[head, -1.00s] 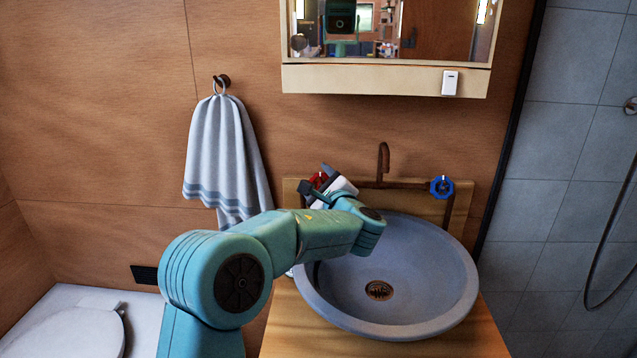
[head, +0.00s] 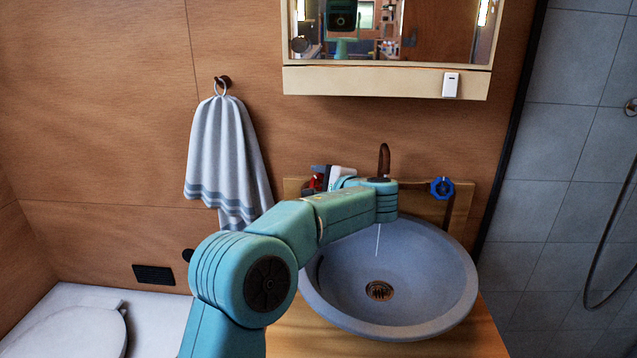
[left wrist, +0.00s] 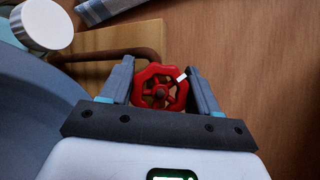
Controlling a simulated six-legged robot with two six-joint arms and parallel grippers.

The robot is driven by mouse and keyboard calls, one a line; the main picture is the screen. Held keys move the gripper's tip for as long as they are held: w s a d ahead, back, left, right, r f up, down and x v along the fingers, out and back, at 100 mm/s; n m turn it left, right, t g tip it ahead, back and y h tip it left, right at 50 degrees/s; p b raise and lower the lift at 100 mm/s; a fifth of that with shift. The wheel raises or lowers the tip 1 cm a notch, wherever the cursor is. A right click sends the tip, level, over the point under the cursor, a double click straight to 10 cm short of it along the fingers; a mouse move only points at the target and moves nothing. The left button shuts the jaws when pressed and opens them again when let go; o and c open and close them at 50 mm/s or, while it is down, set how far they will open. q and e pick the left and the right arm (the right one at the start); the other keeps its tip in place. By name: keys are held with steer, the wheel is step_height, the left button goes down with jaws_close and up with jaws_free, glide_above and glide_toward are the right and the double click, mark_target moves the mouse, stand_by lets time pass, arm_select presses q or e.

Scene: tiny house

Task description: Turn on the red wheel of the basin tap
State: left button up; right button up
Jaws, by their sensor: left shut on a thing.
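The red wheel (left wrist: 160,88) of the basin tap sits between the two fingers of my left gripper (left wrist: 162,85) in the left wrist view. The fingers are shut on its rim from both sides. In the head view the red wheel (head: 316,183) shows only in part behind my left gripper (head: 324,177), left of the spout. The brown spout (head: 384,160) rises behind the basin (head: 455,270). A thin stream of water (head: 378,240) falls from the tap towards the drain. My right gripper is not in view.
A blue wheel (head: 442,188) is on the right of the tap pipe. A towel (head: 225,155) hangs on the wall at left. A mirror cabinet (head: 385,81) is above the basin.

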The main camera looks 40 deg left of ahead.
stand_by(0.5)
arm_select(q)
steer(key=o, duration=1)
steer(key=v, duration=1.6)
steer(key=shift+d, duration=0.1)
